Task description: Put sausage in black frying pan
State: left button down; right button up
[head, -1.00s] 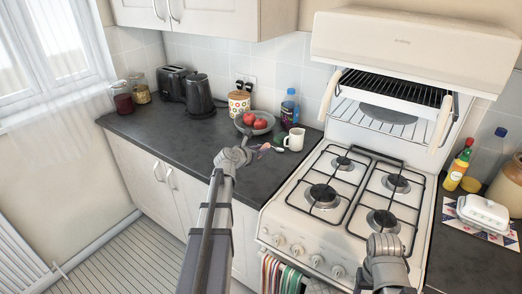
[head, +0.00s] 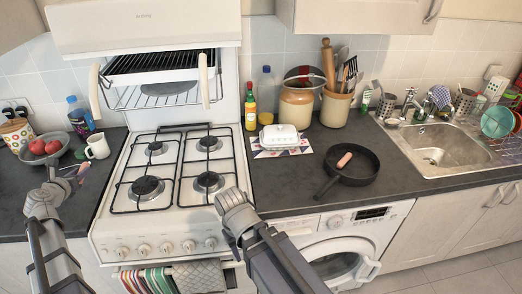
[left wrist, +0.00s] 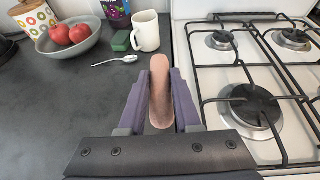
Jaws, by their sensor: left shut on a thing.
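The black frying pan (head: 351,165) sits on the counter right of the stove, its handle pointing front left. One sausage (head: 344,159) lies in it. My left gripper (head: 74,172) is over the counter left of the stove. In the left wrist view, the left gripper (left wrist: 158,100) is shut on another sausage (left wrist: 160,90), held lengthwise between its fingers. My right arm's end (head: 235,205) is in front of the stove's right side; its fingers are hidden, so its opening does not show.
The gas stove (head: 178,185) stands between my left gripper and the pan. A grey bowl of red fruit (head: 44,150) and a white mug (head: 97,147) are near the left gripper. A butter dish (head: 280,138) and jars stand behind the pan; the sink (head: 440,148) is to its right.

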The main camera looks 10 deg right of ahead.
aim_at(358, 170)
jog(key=l, duration=1.6)
jog(key=k+l, duration=0.15)
jog(key=l, duration=3.1)
